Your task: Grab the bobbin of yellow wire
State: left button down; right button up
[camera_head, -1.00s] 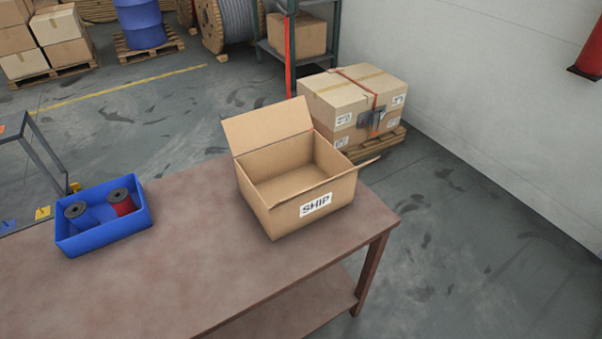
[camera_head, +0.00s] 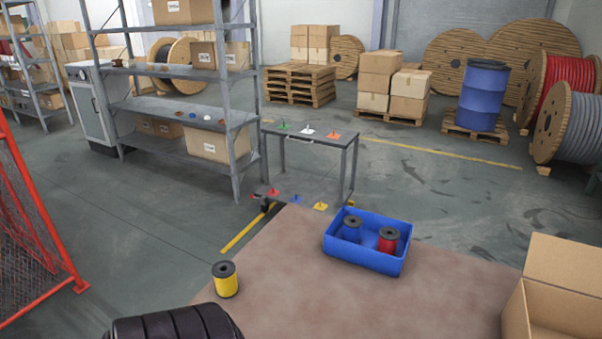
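The bobbin of yellow wire (camera_head: 226,283) has dark end flanges and stands upright near the left edge of the brown table (camera_head: 300,290), in the lower left of the head view. It stands by itself, outside the blue bin (camera_head: 362,260). The bin holds a blue bobbin (camera_head: 351,231) and a red bobbin (camera_head: 387,242). Neither of my grippers shows in the view.
A black ribbed shape at the bottom edge, close to the yellow bobbin, is cut off. An open cardboard box (camera_head: 562,290) stands at right on the table. A red mesh fence (camera_head: 35,240) is at left. The tabletop between bobbin and bin is clear.

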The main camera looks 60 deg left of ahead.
aim_at(223, 272)
jog(key=u, duration=2.4)
jog(key=z, duration=0.45)
jog(key=i+j+z, duration=0.1)
jog(key=j+z, duration=0.3)
jog(key=j, duration=0.25)
jog(key=j+z, duration=0.45)
jog(key=j, duration=0.2)
